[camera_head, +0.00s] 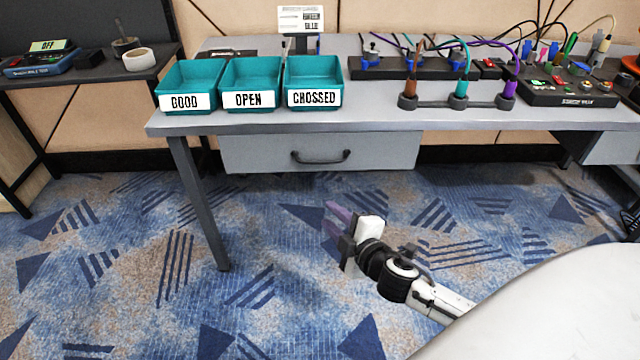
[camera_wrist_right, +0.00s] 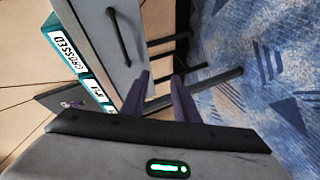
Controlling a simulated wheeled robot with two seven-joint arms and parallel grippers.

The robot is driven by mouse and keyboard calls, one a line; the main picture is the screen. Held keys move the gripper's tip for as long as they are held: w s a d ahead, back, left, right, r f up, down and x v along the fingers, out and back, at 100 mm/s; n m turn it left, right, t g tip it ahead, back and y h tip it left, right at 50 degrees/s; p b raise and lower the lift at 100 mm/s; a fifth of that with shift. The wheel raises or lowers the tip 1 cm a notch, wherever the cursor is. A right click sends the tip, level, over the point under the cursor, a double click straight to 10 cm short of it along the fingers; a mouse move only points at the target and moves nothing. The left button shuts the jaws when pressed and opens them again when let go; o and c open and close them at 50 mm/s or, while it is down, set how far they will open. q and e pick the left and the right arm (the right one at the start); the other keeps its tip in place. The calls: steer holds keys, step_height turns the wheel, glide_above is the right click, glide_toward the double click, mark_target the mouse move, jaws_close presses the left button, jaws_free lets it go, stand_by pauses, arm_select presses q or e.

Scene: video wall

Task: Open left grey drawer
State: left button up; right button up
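The left grey drawer (camera_head: 250,153) hangs under the desk top and looks shut. Its black bar handle (camera_head: 320,157) sits on the middle of its front. In the right wrist view the drawer front (camera_wrist_right: 92,35) fills the upper left, with the handle (camera_wrist_right: 118,37) near the top. My right gripper (camera_head: 331,219) is in front of and below the drawer, apart from the handle. Its two purple fingers (camera_wrist_right: 163,98) are spread with nothing between them. My left gripper does not show.
Teal bins labelled GOOD (camera_head: 188,86), OPEN (camera_head: 250,84) and CROSSED (camera_head: 314,84) stand on the desk (camera_head: 380,119) above the drawer. A cable holder (camera_head: 458,102) stands to their right. A desk leg (camera_head: 197,200) is left of my right gripper. The carpet is clear.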

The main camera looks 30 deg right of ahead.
mark_target(318, 163)
steer(key=w+d+r+n+b, duration=0.1)
steer(key=w+d, duration=0.1)
steer(key=w, duration=0.3)
steer(key=w+d+r+n+t+b, duration=0.1)
steer(key=w+d, duration=0.1)
steer(key=w, duration=0.3)
steer(key=w+d+r+n+t+b, duration=0.1)
steer(key=w+d, duration=0.1)
steer(key=w, duration=0.3)
steer(key=shift+w+h+b, duration=0.15)
steer(key=shift+h+b, duration=0.25)
steer(key=shift+w, duration=0.15)
jaws_close()
stand_by(0.5)
